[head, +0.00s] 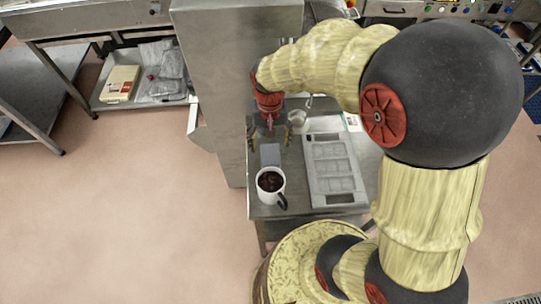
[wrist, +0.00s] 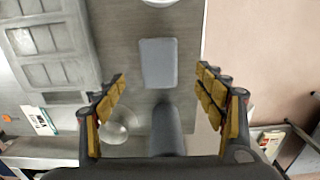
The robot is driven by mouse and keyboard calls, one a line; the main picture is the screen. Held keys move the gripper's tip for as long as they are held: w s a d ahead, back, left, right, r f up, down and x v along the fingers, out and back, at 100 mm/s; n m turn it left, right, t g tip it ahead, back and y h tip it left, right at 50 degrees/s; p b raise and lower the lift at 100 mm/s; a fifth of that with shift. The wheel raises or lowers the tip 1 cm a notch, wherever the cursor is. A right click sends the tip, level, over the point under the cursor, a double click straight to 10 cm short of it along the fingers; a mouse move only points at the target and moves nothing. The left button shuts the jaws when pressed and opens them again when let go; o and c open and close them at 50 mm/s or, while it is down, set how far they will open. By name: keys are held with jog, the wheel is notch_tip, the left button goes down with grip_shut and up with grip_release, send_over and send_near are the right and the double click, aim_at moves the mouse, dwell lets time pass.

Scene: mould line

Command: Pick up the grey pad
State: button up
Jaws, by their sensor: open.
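The grey pad (head: 270,155) is a small flat rectangle lying on the steel table, behind a white mug. In the wrist view the grey pad (wrist: 158,63) lies flat in the upper middle, between and beyond the fingers. My gripper (wrist: 161,88) is open and empty, its yellow-padded fingers wide apart on either side of the pad's line. In the head view my gripper (head: 269,130) hangs over the table just behind the pad. I cannot tell its exact height above the table.
A white mug (head: 263,190) with dark contents stands in front of the pad near the table's edge. A grey moulded tray (head: 317,192) lies to the right. A small clear bowl (head: 297,118) stands behind. A tall steel cabinet (head: 222,75) rises at the left.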

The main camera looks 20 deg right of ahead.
aim_at(270, 154)
notch_tip(270, 154, down, 7)
jog(key=shift+w+d+f+b, duration=0.15)
jog(key=shift+b, duration=0.95)
jog(key=shift+c, duration=0.2)
jog(key=c, duration=1.1)
jog(key=shift+o, duration=0.2)
notch_tip(270, 154, up, 10)
jog(key=p, duration=0.2)
jog(key=shift+p, duration=0.35)
